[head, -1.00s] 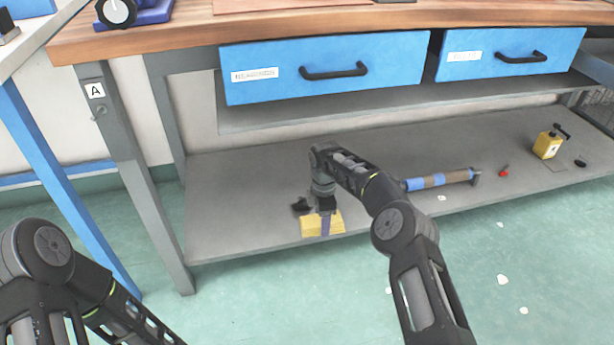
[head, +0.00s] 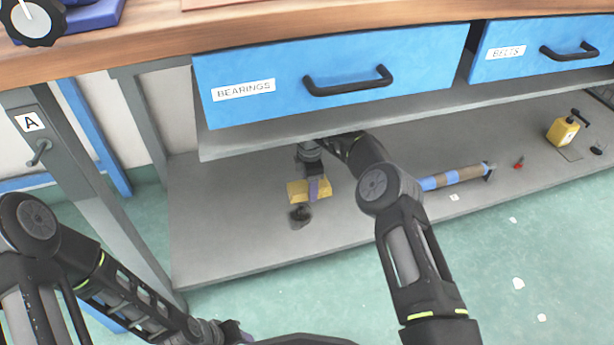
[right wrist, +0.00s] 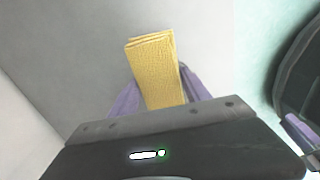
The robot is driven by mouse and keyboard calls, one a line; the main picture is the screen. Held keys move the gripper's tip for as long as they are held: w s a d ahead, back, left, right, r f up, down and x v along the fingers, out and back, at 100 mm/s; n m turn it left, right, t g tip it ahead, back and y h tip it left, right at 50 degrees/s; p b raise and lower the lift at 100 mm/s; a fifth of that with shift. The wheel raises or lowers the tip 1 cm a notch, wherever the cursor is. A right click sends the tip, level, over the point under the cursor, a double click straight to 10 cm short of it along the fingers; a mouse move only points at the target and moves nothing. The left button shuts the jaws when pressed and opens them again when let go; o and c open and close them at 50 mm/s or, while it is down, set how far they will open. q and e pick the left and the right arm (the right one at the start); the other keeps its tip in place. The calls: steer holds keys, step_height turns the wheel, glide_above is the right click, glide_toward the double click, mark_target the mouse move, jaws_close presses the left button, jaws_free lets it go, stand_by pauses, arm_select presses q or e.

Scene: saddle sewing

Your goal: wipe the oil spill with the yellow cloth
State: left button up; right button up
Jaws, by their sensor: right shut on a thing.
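The folded yellow cloth (head: 296,189) is held in my right gripper (head: 314,189), low over the grey lower shelf under the bench. The cloth also shows in the right wrist view (right wrist: 156,72), between the purple fingers. I cannot tell whether it touches the shelf. A dark patch, seemingly the oil spill (head: 300,214), lies on the shelf just in front of the cloth. It is not seen in the right wrist view. My left gripper (head: 236,333) is at the bottom of the head view, away from the shelf; its fingers are too unclear to read.
The lower shelf (head: 230,250) has bare room around the spill. A blue-and-brown roller (head: 455,176), a small red item (head: 519,162) and a yellow can (head: 562,131) are further right. The bearings drawer (head: 270,90) and an upper shelf hang above my right arm; a grey leg (head: 85,190) stands left.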

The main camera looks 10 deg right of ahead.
mark_target(298, 210)
steer(key=shift+w, duration=0.2)
steer(key=shift+f, duration=0.15)
steer(key=shift+f+b, duration=1.25)
steer(key=shift+f, duration=1.6)
steer(key=shift+f, duration=1.05)
steer(key=shift+s+a+r, duration=0.15)
steer(key=shift+a, duration=1.7)
